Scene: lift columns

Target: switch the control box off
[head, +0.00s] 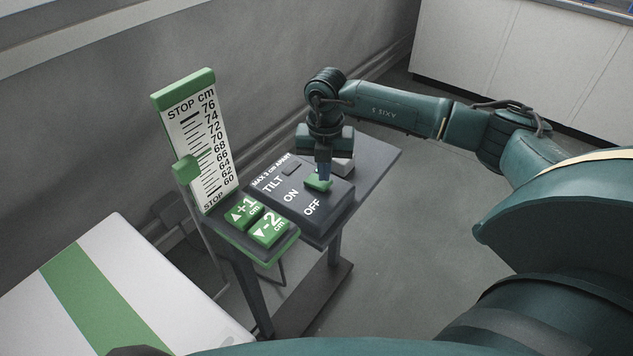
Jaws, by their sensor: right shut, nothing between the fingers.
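The control box (327,205) is a dark box on a small stand in the middle of the head view, lettered TILT, ON and OFF. A green switch piece (317,184) sits on its top, beyond the ON and OFF lettering. My right gripper (323,179) points down with its fingers shut and empty, its tips right at the green piece. I cannot tell whether they touch it. The fingers hide part of the piece. A light grey block (344,165) shows just behind the gripper. My left gripper is out of view.
A white table with a green stripe (85,300) is at lower left. Floor on the right is clear.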

